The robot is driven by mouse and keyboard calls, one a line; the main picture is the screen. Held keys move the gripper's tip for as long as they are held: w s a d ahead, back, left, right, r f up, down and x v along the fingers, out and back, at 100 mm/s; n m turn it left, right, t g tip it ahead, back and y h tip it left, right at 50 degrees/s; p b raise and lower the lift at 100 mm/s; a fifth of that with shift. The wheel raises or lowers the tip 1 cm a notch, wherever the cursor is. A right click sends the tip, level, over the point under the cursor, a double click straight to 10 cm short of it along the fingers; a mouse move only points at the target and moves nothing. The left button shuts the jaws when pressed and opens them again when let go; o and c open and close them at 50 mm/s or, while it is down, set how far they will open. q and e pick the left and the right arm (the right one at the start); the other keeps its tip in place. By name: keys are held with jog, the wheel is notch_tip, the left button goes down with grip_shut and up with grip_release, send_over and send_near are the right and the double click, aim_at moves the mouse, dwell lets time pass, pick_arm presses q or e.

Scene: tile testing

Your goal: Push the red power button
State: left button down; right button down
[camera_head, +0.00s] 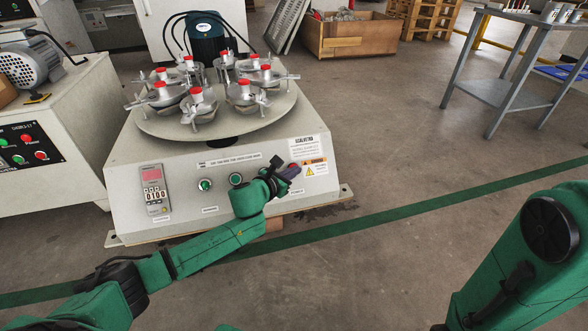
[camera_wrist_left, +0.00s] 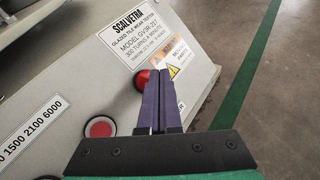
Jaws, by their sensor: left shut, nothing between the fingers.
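The tile wear tester's sloped front panel (camera_head: 222,200) faces me. In the left wrist view a red button (camera_wrist_left: 141,79) shows just left of my shut fingers, which partly cover it. A second red button with a white ring (camera_wrist_left: 100,127) sits lower left of it; I cannot read a power label on either. My left gripper (camera_head: 291,172) is shut and empty, at the panel's right part near the warning label; its purple fingers (camera_wrist_left: 160,100) point at the panel. I cannot tell whether the tips touch the button. My right gripper is out of view.
Two green buttons (camera_head: 205,184) and a digital counter (camera_head: 155,190) sit further left on the panel. A turntable (camera_head: 220,125) with several red-topped metal pots stands above. Another machine (camera_head: 45,130) is at the left. The floor to the right is clear up to a metal table (camera_head: 510,93).

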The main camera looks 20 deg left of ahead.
pick_arm(q)
jog(key=shift+w, duration=0.1)
dwell(0.4)
jog(key=shift+w+a+f, duration=0.2)
jog(key=shift+f, duration=0.05)
jog(key=shift+w+a+f, duration=0.1)
jog(key=shift+w+f, duration=0.1)
dwell(0.6)
jog(key=shift+s+d+r+p, duration=0.2)
jog(key=shift+s+r+p, duration=0.15)
jog(key=shift+r+p, duration=0.15)
jog(key=shift+s, duration=0.1)
jog(key=shift+d, duration=0.1)
